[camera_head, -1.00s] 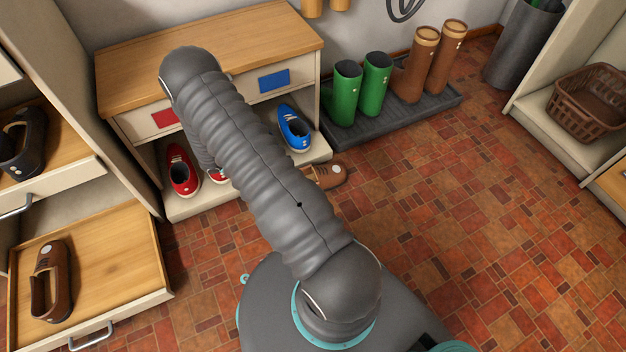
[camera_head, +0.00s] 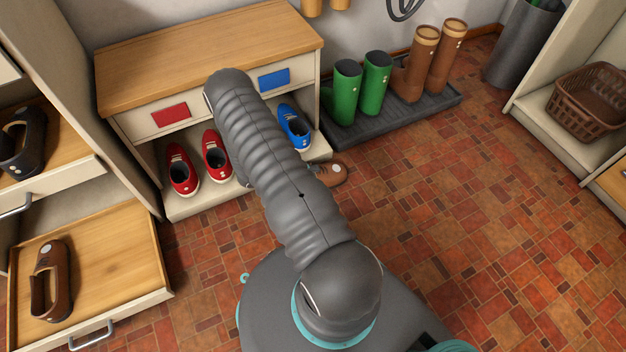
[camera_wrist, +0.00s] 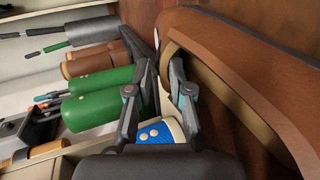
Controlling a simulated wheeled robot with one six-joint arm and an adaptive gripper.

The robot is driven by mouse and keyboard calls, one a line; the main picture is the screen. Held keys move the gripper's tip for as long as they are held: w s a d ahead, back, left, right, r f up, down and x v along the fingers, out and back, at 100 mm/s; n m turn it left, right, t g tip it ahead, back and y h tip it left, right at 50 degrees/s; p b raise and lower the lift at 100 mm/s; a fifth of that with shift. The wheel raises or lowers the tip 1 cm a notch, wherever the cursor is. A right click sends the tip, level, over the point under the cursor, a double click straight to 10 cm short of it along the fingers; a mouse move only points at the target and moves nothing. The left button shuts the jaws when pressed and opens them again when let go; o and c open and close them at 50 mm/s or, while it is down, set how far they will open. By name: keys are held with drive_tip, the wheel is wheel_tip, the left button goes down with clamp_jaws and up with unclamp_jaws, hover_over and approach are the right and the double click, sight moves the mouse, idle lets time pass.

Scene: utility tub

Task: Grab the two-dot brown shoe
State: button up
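A brown shoe (camera_head: 329,173) lies on the floor in front of the low bench, partly hidden behind my arm in the head view; small pale dots show on it, too small to count surely. In the wrist view a brown shoe (camera_wrist: 235,85) fills the right side, very close, its opening facing my gripper (camera_wrist: 165,68). The two fingers are apart, with the near wall of the shoe seeming to lie between them; contact cannot be told. My gripper is hidden in the head view. Another brown shoe (camera_head: 51,283), with one large white dot, lies in the open left drawer.
Red shoes (camera_head: 183,171) and a blue shoe (camera_head: 296,130) stand on the bench shelf (camera_head: 190,208); the blue one shows two dots in the wrist view (camera_wrist: 152,134). Green boots (camera_head: 346,92) and brown boots (camera_head: 412,70) stand on a dark tray (camera_head: 385,127). Floor to the right is clear.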

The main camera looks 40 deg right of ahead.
sight(331, 171)
drive_tip(key=shift+x, duration=2.7)
drive_tip(key=shift+a+f, duration=0.1)
drive_tip(key=shift+a, duration=0.05)
clamp_jaws()
